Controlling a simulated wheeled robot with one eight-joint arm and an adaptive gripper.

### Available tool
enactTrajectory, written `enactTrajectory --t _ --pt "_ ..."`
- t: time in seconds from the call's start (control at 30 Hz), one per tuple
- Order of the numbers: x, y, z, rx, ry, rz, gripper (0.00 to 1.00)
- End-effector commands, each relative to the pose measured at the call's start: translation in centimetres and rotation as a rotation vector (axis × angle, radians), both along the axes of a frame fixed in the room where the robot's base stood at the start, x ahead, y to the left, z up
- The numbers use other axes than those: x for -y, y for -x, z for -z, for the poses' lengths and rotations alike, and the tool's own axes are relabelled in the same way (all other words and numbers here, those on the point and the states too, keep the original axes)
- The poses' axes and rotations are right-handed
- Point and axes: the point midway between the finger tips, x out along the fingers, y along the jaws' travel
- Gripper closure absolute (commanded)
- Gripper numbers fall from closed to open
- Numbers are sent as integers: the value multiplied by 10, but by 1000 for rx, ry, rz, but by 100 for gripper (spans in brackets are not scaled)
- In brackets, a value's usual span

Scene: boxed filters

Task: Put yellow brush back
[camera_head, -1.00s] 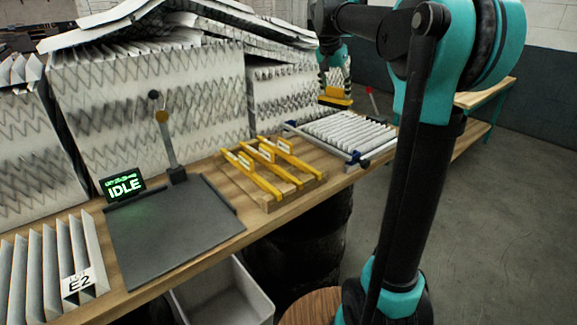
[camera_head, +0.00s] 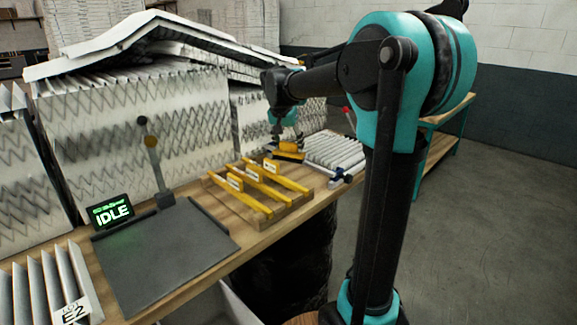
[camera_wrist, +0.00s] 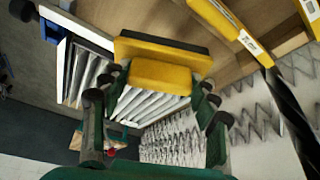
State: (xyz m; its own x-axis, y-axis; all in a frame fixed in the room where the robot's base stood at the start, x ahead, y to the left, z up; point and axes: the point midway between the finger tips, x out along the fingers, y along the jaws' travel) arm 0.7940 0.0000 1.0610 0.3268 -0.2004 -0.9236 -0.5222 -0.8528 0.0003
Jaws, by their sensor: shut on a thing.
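The yellow brush (camera_head: 287,152) is held by my gripper (camera_head: 283,134) at the right far end of the wooden rack, between the rack and the pleated filter. In the wrist view the brush (camera_wrist: 162,74), a yellow block with a dark strip along its far edge, sits between the fingers of my gripper (camera_wrist: 158,88). My gripper is shut on it. The wooden rack (camera_head: 277,218) has yellow rails and small white labels. The rack's yellow rail (camera_wrist: 231,28) shows at the upper right of the wrist view. I cannot tell whether the brush touches the rack.
A pleated filter (camera_head: 336,152) in a frame lies on the bench right of the rack. A dark plate (camera_head: 165,255) lies left of it, with an IDLE display (camera_head: 111,213) and an upright post (camera_head: 156,165). Tall stacked filters (camera_head: 130,130) stand behind. Bench edge drops at the front.

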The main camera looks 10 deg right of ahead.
Motion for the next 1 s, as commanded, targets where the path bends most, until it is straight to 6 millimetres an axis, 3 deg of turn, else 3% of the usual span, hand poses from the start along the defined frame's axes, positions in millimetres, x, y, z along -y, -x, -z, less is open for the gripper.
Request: enactTrajectory --t 0.13,0.6,1.0 --pt "0 0 28 0 0 0 67" --pt "0 0 76 0 0 0 67" --pt "0 0 81 0 0 0 67"
